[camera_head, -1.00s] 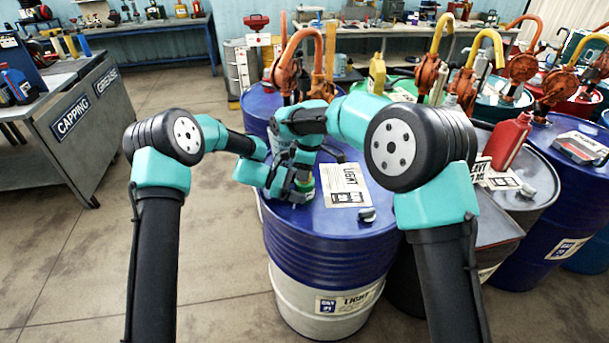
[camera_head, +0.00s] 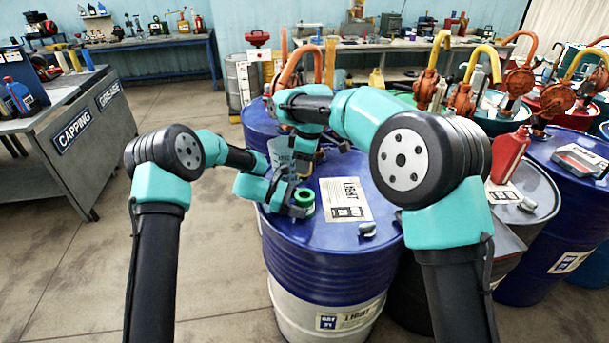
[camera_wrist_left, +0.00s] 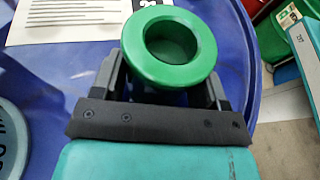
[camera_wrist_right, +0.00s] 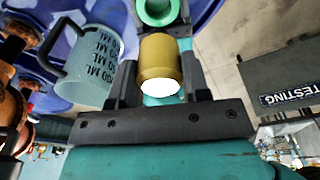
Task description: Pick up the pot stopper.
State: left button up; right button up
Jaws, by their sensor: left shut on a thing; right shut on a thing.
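A green round pot (camera_head: 303,198) with an open top is just above or on the blue drum top. My left gripper (camera_head: 292,207) is shut on it from the side. In the left wrist view the green pot (camera_wrist_left: 170,45) shows its wide rim and empty hollow between the fingers. My right gripper (camera_head: 304,163) is above the pot, pointing down, shut on a yellow-brown cylinder (camera_wrist_right: 159,58), likely the stopper. In the right wrist view this cylinder has a bright white end face, and the green pot (camera_wrist_right: 158,10) lies beyond it. The cylinder is hard to make out in the head view.
A grey measuring jug (camera_wrist_right: 88,68) stands on the drum behind my grippers. A paper label sheet (camera_head: 346,200) lies on the blue drum top (camera_head: 335,238), with a small grey cap (camera_head: 367,229) at its edge. Drums with hand pumps crowd the right.

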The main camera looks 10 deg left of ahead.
jog(key=shift+r, duration=0.9)
pick_arm(q)
jog(key=o, duration=0.8)
jog(key=shift+a, duration=0.1)
jog(key=v, duration=1.2)
